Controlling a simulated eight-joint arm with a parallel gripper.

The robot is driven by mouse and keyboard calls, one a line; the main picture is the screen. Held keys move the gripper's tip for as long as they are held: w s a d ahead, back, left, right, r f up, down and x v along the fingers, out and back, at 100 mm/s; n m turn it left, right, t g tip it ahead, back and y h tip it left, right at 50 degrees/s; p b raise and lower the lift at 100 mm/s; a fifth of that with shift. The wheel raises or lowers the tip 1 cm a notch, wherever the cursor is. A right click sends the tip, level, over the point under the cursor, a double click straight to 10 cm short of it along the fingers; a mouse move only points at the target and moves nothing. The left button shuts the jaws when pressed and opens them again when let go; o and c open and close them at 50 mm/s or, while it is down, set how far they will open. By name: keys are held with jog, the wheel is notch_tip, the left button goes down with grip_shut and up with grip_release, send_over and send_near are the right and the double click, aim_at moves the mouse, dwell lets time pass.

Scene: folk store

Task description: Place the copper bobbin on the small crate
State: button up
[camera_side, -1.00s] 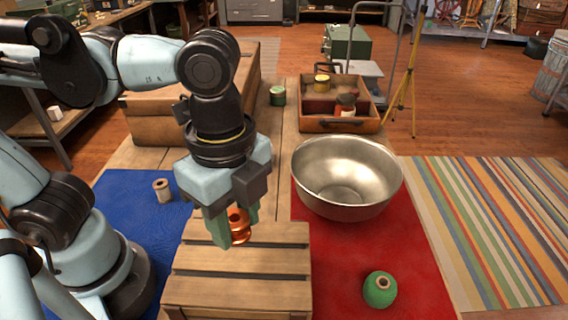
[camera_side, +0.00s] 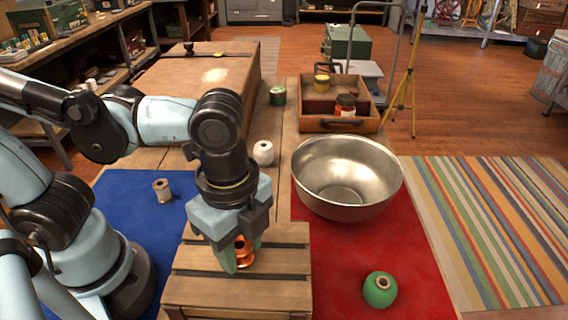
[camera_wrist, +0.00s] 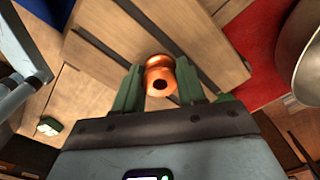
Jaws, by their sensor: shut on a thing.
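The copper bobbin (camera_side: 244,251) is upright between the green fingers of my gripper (camera_side: 240,257), which is shut on it. It is over the slatted top of the small wooden crate (camera_side: 200,291). Its base looks at or very near the slats; I cannot tell whether it touches. In the wrist view the bobbin (camera_wrist: 160,77) shows between both fingers (camera_wrist: 160,90), with the crate slats (camera_wrist: 215,45) behind it.
A metal bowl (camera_side: 347,200) stands right of the crate on a red cloth (camera_side: 345,270), with a green spool (camera_side: 380,289) in front. A pale spool (camera_side: 162,190) is on the blue cloth (camera_side: 125,200) at left. A white spool (camera_side: 263,152) stands behind my gripper.

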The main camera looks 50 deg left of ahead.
jog(key=o, duration=1)
jog(key=shift+o, duration=0.2)
jog(key=shift+r, duration=0.1)
notch_tip(320, 180, up, 12)
jog(key=w+a+f+n+t, duration=0.3)
jog(key=w+a+f+n, duration=0.2)
jog(key=a+n, duration=0.3)
jog(key=w+a+f+n+t, duration=0.4)
jog(key=w+a+n, duration=0.2)
jog(key=a+n, duration=0.2)
jog(key=shift+w+a+f, duration=0.15)
jog(key=shift+f, duration=0.2)
